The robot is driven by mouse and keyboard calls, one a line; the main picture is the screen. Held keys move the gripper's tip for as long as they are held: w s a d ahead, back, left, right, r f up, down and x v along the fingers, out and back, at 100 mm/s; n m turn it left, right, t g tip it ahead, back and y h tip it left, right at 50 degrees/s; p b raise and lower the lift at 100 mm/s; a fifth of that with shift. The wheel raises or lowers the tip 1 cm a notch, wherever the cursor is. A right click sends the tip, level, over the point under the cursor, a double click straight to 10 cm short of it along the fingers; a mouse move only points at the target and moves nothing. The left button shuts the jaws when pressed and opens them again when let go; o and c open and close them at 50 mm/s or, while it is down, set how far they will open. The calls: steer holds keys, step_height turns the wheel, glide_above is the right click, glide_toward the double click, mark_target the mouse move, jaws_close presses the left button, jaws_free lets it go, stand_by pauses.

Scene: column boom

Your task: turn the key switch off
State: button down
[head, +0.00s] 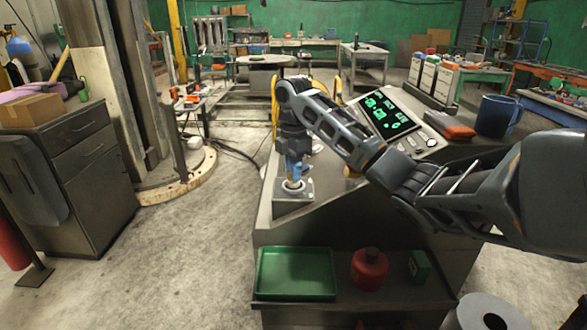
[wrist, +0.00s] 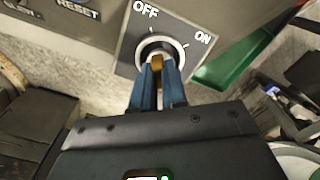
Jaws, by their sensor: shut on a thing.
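The key switch (wrist: 160,47) is a round, light-rimmed dial on a grey plate labelled OFF and ON, with a tick mark by each word. In the head view, its plate (head: 293,193) is on the near left corner of the console, partly covered by my gripper. My gripper (wrist: 158,78) comes down on it with two blue fingers shut on the brass key (wrist: 157,62) at the dial's middle. The fingers hide most of the key, so I cannot tell clearly which mark it points at. My gripper also shows in the head view (head: 295,178).
The console's lit green screen (head: 386,112) and an orange-red item (head: 449,126) lie beyond my arm, beside a blue mug (head: 497,115). Below are a green tray (head: 296,273), a red can (head: 369,268) and a green box (head: 419,266). Open floor lies left of the console.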

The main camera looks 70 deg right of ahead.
steer(key=shift+n, duration=0.7)
steer(key=c, duration=1.2)
jaws_free()
steer(key=shift+o, duration=0.2)
steer(key=shift+r+p, duration=0.9)
steer(key=shift+r, duration=3)
